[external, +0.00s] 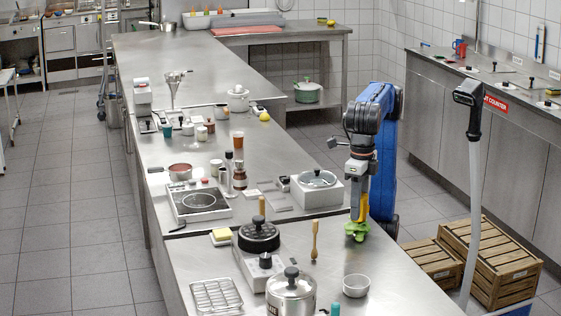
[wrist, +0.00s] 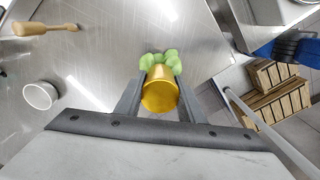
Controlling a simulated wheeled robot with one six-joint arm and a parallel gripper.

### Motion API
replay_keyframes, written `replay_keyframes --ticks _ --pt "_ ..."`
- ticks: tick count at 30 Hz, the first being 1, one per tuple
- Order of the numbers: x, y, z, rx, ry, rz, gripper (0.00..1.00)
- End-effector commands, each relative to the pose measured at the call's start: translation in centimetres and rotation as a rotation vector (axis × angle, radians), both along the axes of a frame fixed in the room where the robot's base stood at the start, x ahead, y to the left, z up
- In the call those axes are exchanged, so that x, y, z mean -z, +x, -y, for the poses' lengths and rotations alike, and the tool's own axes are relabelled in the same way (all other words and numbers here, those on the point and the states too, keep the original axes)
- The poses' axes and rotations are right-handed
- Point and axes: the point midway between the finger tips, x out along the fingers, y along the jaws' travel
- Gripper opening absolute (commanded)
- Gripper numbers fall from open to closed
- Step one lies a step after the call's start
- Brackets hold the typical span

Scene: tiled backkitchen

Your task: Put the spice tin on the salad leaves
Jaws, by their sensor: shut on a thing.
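The spice tin (wrist: 160,92) is a gold cylinder between the two fingers of my gripper (wrist: 160,85) in the wrist view. My gripper is shut on it. The green salad leaves (wrist: 157,60) show just beyond the tin in the wrist view. In the external view the salad leaves (external: 356,230) lie on the steel counter, directly below my gripper (external: 359,212). The tin is at or just above the leaves; I cannot tell whether it touches them. My fingers partly hide the tin in the external view.
A white bowl (external: 356,286) and a wooden brush (external: 314,240) are on the counter near the leaves. A lidded pot (external: 291,292) stands at the front, and a square steel unit (external: 317,190) behind. Wooden crates (external: 490,262) stand on the floor to the right.

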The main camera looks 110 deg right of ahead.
Motion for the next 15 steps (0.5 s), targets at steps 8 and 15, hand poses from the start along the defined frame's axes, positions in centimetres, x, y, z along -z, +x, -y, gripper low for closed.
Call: replay_keyframes --ticks 8,15 --pt "0.22 -0.01 0.01 0.000 -0.001 -0.001 0.12" --pt "0.22 0.01 -0.01 0.000 -0.001 -0.001 0.54"
